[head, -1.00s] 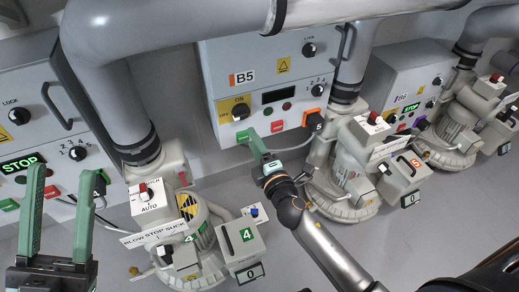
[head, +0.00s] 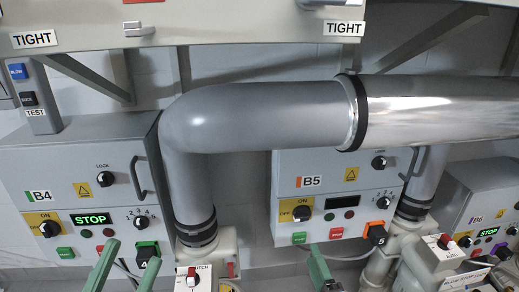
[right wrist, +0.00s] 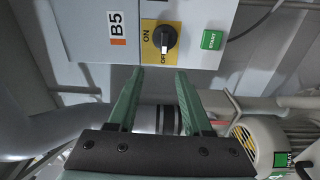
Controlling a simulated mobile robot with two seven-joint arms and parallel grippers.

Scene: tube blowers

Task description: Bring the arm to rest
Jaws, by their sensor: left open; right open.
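My left gripper (head: 126,262) shows only its green fingers at the bottom left of the head view, open and empty, in front of the B4 panel (head: 80,158). My right gripper (head: 318,265) shows a green finger at the bottom middle of the head view, below the B5 panel (head: 330,160). In the right wrist view its two green fingers (right wrist: 158,88) stand apart with nothing between them. They point towards the B5 panel's black ON/OFF knob (right wrist: 164,40) and yellow plate, apart from them as far as I can tell.
A thick grey pipe (head: 250,115) bends down between the B4 and B5 panels. A shelf edge with TIGHT labels (head: 345,29) runs across the top. The B6 panel (head: 487,215) and blower machinery (head: 440,262) stand at the right. The B4 display reads STOP.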

